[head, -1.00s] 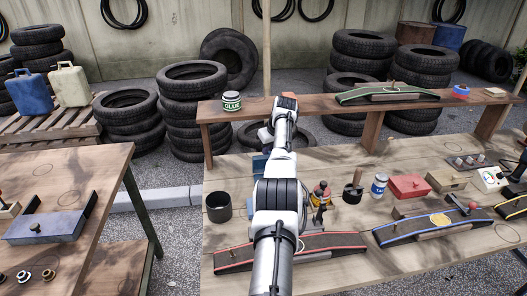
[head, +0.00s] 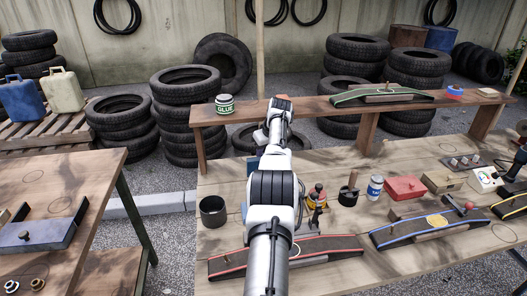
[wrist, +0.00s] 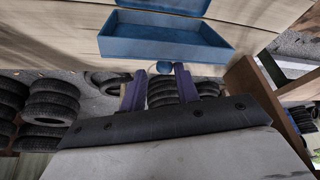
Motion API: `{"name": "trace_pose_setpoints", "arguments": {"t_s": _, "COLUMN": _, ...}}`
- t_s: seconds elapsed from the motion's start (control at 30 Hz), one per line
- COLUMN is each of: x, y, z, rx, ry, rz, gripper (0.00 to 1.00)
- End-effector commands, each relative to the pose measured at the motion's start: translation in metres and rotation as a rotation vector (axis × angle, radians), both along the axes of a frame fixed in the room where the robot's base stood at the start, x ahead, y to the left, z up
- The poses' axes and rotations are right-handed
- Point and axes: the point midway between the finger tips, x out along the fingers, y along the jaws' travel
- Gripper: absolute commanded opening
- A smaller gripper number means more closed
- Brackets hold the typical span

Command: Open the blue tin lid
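The blue tin (wrist: 125,3) sits on the wooden bench and appears inverted at the top of the wrist view. Its blue lid (wrist: 165,36) looks raised, its rimmed inside showing. Contact cannot be made out. In the head view my arm hides most of the tin; a strip of the raised blue lid (head: 252,165) shows beside it. The fingers are hidden there.
A raised shelf (head: 300,109) with a glue jar (head: 224,103) stands behind the tin. A dark cup (head: 213,211) is left of my arm. Bottles, a red box (head: 404,188) and a red-edged ramp (head: 325,248) crowd the right and front. Bare bench lies left of the tin.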

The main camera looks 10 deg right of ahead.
Motion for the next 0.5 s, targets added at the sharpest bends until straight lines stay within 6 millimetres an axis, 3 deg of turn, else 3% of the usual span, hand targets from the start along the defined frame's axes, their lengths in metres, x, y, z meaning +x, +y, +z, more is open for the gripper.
{"name": "trace_pose_setpoints", "arguments": {"t_s": 0.1, "x": -0.0005, "y": -0.0018, "z": 0.0003, "rx": -0.002, "ry": 0.001, "rz": -0.002, "gripper": 0.39}}
{"name": "trace_pose_setpoints", "arguments": {"t_s": 0.5, "x": -0.0009, "y": 0.0007, "z": -0.0006, "rx": 0.002, "ry": 0.004, "rz": 0.002, "gripper": 0.39}}
